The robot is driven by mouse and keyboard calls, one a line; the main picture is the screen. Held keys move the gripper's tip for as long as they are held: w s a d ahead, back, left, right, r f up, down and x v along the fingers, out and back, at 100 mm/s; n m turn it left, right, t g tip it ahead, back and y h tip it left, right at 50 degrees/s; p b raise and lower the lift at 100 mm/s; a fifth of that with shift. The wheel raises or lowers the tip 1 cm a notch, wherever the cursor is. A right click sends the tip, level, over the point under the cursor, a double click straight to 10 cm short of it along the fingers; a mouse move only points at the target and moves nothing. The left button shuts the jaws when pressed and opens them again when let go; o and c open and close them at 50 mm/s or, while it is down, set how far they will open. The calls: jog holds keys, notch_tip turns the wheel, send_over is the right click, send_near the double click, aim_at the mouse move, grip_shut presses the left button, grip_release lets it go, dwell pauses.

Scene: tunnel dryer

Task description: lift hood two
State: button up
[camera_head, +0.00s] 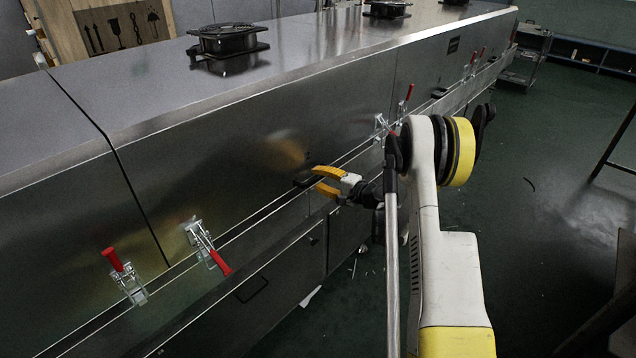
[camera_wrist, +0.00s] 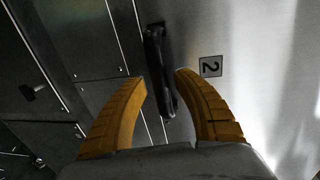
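Hood two (camera_head: 250,130) is the brushed-metal cover section in the middle of the dryer, and it sits down on the lower body. In the wrist view, its label "2" (camera_wrist: 211,66) shows beside a black bar handle (camera_wrist: 155,50). My gripper (camera_head: 316,179) has yellow fingers and is at the front face of the hood. In the wrist view my gripper (camera_wrist: 162,76) is open, with the handle between its fingertips and a gap visible at the left finger. Contact at the right finger cannot be told. A toggle latch (camera_head: 200,238) at the hood's lower left has its red lever pointing down.
A neighbouring latch (camera_head: 128,280) at left has its red lever raised. More latches (camera_head: 380,127) stand along the ledge to the right. A black fan (camera_head: 228,40) sits on top of the dryer. A wooden crate (camera_head: 95,15) stands behind. The green floor (camera_head: 540,210) at right is mostly clear.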

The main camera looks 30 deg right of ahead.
jog(key=shift+w+a, duration=0.1)
jog(key=shift+w, duration=0.2)
